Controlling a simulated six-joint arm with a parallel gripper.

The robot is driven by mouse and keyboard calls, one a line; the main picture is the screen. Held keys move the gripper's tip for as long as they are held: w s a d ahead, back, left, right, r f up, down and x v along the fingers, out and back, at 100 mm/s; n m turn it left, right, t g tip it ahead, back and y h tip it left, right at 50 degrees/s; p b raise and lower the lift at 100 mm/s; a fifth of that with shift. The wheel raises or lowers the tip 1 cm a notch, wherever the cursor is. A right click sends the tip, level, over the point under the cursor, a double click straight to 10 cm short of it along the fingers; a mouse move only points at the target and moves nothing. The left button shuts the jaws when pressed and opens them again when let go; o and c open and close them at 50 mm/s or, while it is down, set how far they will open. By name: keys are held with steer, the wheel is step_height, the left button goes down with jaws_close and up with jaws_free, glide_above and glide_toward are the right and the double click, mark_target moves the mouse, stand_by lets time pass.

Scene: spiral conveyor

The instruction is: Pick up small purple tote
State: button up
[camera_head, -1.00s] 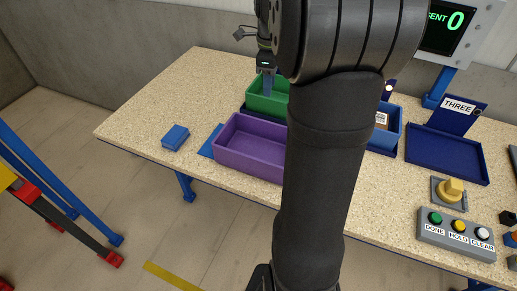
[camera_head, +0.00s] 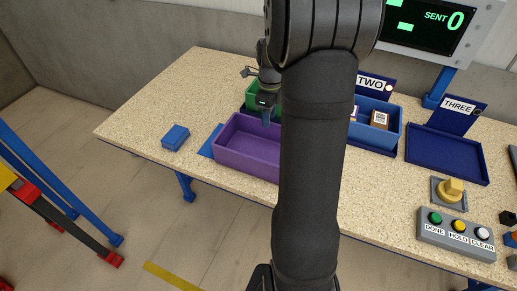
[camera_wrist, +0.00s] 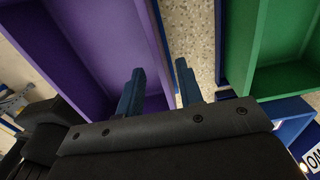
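The purple tote (camera_head: 240,163) stands at the table's front edge, left of my arm. Its right end is hidden behind my arm. My gripper (camera_head: 266,121) is at the tote's back side, pointing down. In the wrist view, the purple tote (camera_wrist: 85,40) fills the upper left. My gripper (camera_wrist: 160,66) is open there, its two blue fingers apart. The tote's rim and wall run into the gap between the fingers, with no clear contact. I cannot tell how far down the fingers reach.
A green tote (camera_head: 252,98) stands just behind, also in the wrist view (camera_wrist: 290,82). A blue tote (camera_head: 391,109) holding small boxes is at right, by the TWO sign (camera_head: 370,83). Tray THREE (camera_head: 446,158) is empty. A small blue box (camera_head: 175,137) lies left; the table's far left is clear.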

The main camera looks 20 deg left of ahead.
glide_above(267, 139)
steer(key=f, duration=0.5)
steer(key=shift+w, duration=0.25)
steer(key=shift+c, duration=0.4)
jaws_close()
